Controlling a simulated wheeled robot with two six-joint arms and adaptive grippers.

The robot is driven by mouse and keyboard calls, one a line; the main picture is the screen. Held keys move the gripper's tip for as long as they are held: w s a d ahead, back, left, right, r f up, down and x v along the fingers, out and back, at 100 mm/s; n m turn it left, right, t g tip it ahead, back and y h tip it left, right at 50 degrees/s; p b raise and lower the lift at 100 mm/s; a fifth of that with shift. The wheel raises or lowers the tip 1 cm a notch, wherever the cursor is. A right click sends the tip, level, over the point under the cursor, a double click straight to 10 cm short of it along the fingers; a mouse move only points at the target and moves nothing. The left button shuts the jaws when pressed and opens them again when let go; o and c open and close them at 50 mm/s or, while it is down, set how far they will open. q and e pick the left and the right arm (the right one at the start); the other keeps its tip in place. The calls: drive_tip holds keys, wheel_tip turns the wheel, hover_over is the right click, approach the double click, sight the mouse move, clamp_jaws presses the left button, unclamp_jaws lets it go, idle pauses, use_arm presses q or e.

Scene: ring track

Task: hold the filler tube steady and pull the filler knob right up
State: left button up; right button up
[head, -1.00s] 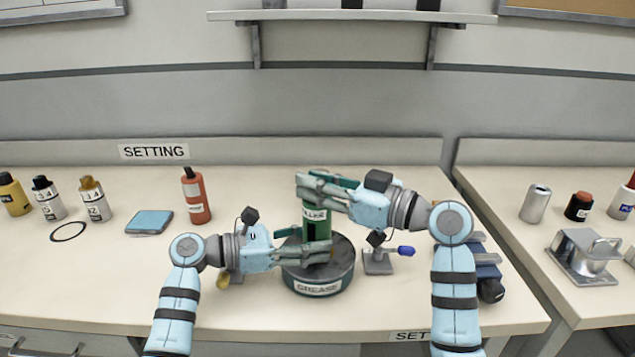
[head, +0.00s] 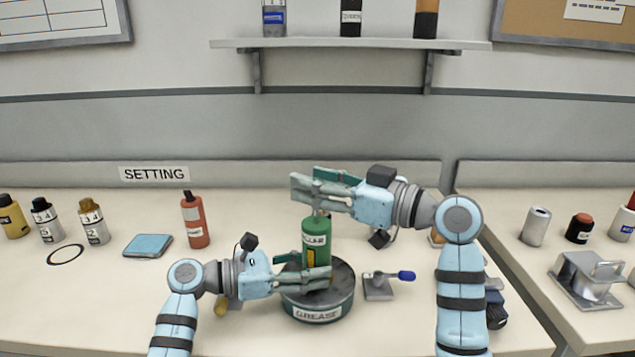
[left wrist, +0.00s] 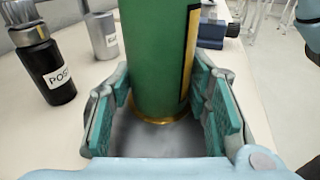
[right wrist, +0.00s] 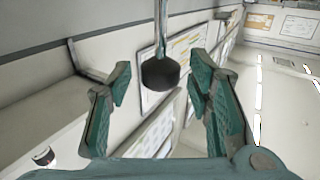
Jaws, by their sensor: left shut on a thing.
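The green filler tube (head: 317,232), with a partly hidden label, stands upright on the dark grey grease pot (head: 318,313). My left gripper (head: 320,278) is shut around the tube's lower part; the tube (left wrist: 155,50) fills the space between its fingers in the left wrist view. A thin rod (head: 316,205) rises from the tube's top. The dark filler knob (right wrist: 160,73) at the rod's end shows between my right fingers, with gaps on both sides. My right gripper (head: 308,188) is open above the tube. The knob is hidden in the head view.
A small stand with a blue-tipped lever (head: 385,280) is right of the pot. A red bottle (head: 194,220), a blue pad (head: 148,245) and a black ring (head: 66,254) lie left. A metal bracket (head: 587,278) sits on the right bench. A shelf (head: 350,44) hangs above.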

drive_tip(key=v, duration=1.2)
drive_tip(key=shift+f, duration=0.1)
use_arm(q)
drive_tip(key=o, duration=0.9)
